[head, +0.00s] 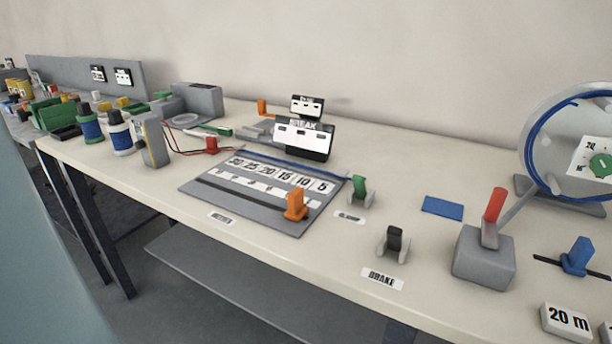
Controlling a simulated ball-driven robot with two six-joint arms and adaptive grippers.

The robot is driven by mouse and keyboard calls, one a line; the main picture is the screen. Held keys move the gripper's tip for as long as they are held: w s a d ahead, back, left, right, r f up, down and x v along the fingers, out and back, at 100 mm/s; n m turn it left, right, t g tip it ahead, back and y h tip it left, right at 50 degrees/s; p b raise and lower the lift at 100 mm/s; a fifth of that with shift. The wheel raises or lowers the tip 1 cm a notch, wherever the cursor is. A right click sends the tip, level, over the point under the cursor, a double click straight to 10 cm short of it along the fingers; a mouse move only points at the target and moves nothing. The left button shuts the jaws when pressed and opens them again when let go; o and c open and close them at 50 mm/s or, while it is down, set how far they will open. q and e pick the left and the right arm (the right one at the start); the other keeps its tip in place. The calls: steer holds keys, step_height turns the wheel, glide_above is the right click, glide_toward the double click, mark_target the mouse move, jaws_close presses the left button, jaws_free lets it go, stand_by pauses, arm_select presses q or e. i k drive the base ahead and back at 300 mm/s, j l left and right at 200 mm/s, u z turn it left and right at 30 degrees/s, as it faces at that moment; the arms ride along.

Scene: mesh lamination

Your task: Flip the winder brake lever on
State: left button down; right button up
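A small black lever (394,239) stands in a light grey bracket on the bench. A white label (382,279) reading BRAKE lies just in front of it. The lever looks roughly upright; I cannot tell its on or off position. To its right, a grey box (484,257) carries a lever with a red grip (494,205), roughly upright and leaning slightly right. Neither gripper is in view.
A green lever (359,188) and a grey numbered board (252,205) with an orange clamp (295,205) lie left of the black lever. A blue slider (577,257) and a "20 m" block (566,321) are at right. A flat blue patch (442,208) lies behind.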

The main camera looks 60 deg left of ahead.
mark_target(394, 235)
steer(key=j+u, duration=0.1)
steer(key=u, duration=0.35)
steer(key=k+j+u, duration=0.1)
steer(key=u, duration=0.3)
